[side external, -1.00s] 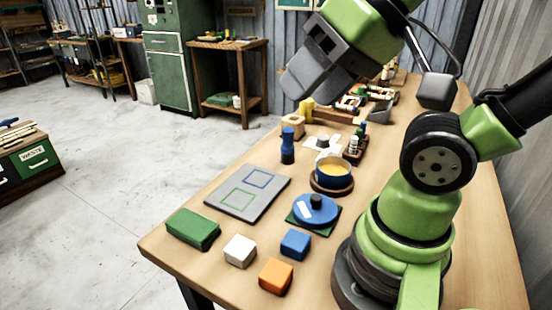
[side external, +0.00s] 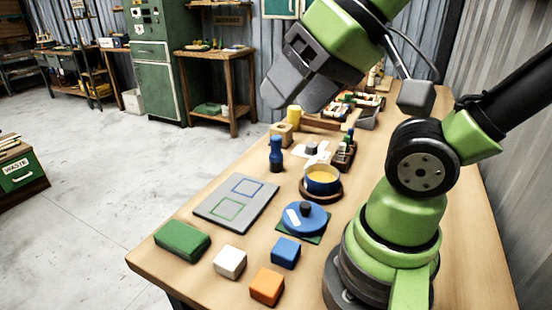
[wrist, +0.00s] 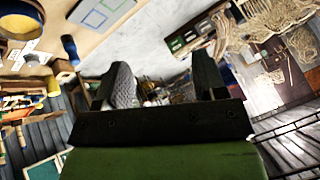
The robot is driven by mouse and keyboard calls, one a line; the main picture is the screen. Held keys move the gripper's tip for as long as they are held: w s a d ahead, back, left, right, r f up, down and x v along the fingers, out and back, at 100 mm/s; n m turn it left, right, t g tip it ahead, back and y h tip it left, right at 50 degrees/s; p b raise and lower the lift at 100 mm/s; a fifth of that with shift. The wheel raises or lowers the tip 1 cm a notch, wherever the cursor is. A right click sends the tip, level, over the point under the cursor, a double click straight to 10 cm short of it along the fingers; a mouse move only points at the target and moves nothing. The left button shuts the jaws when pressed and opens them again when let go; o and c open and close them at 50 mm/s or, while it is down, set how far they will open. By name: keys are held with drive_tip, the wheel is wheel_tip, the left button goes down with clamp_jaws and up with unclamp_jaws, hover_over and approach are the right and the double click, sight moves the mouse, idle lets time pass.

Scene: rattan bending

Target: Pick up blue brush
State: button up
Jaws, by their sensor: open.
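The blue brush (side external: 276,153) seems to be the upright blue piece with a darker lower end, standing on the table beyond the grey board. A blue-handled thing, probably the same brush (wrist: 70,48), shows left of my fingers in the wrist view. My gripper (side external: 290,98) is raised above the table, tilted down to the left. It is up and apart from the brush, with nothing seen in it. In the wrist view my gripper (wrist: 163,85) has its two dark fingers spread wide, with only far background between them.
A grey board (side external: 236,202), green block (side external: 182,241), white block (side external: 230,262), blue block (side external: 286,253) and orange block (side external: 267,286) lie at the near end. A blue lidded disc (side external: 304,219) and a pot (side external: 322,181) stand right of the board.

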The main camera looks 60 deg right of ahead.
drive_tip(key=w+d+r+m+g+h, duration=0.1)
drive_tip(key=w+d+r+g+h, duration=0.1)
drive_tip(key=w+d, duration=0.45)
drive_tip(key=m+g, duration=0.4)
drive_tip(key=g, duration=0.1)
hover_over(276, 137)
drive_tip(key=f, duration=1.7)
drive_tip(key=shift+s+f, duration=0.2)
drive_tip(key=shift+f, duration=0.15)
wheel_tip(276, 137, down, 4)
drive_tip(key=shift+d+f, duration=0.15)
drive_tip(key=shift+f, duration=0.1)
drive_tip(key=f, duration=0.5)
drive_tip(key=shift+w+f, duration=0.2)
drive_tip(key=shift+f, duration=0.1)
drive_tip(key=shift+c, duration=0.5)
drive_tip(key=c, duration=0.9)
